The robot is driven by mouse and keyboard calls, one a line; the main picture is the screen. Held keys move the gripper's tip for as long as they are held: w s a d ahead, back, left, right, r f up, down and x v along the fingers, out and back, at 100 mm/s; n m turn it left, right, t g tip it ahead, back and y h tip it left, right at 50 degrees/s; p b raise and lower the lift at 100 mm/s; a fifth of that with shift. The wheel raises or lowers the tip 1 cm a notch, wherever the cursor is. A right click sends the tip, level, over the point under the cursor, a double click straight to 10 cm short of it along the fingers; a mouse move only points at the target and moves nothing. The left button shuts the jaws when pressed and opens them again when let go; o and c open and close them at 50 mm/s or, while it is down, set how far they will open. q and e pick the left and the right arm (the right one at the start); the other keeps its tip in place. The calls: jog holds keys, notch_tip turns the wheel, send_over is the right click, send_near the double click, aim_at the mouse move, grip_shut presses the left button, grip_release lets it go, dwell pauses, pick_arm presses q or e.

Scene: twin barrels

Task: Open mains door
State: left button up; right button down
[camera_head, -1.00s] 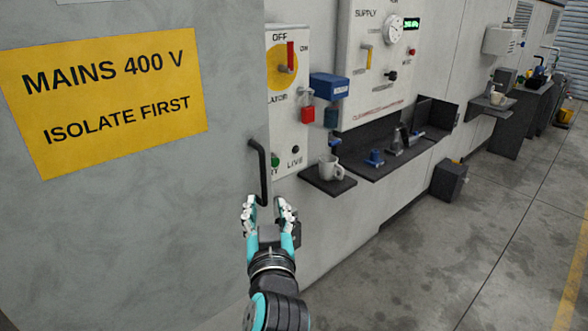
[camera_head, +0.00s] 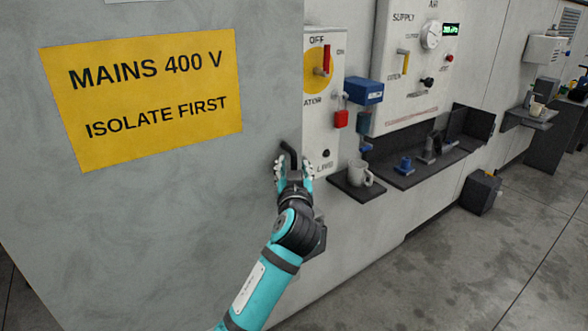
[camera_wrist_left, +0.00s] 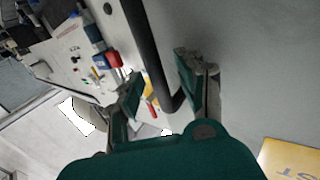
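The mains door (camera_head: 190,200) is a large grey panel with a yellow "MAINS 400 V ISOLATE FIRST" sign (camera_head: 150,97). It fills the left of the head view and looks shut. Its black bar handle (camera_head: 289,153) is near the right edge, its lower part hidden by my left gripper (camera_head: 293,172). In the left wrist view, the handle (camera_wrist_left: 148,50) runs down between the two fingers of my left gripper (camera_wrist_left: 160,85). The fingers are apart, with visible gaps to the bar. My right gripper is in neither view.
Right of the door is a switch panel (camera_head: 318,110) with a red lever on a yellow disc, a red padlock (camera_head: 341,119) and a blue box (camera_head: 363,92). A white mug (camera_head: 359,173) stands on a small dark shelf.

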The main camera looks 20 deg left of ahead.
pick_arm(q)
jog(key=shift+w, duration=0.15)
jog(key=shift+c, duration=0.3)
grip_shut()
dwell(0.4)
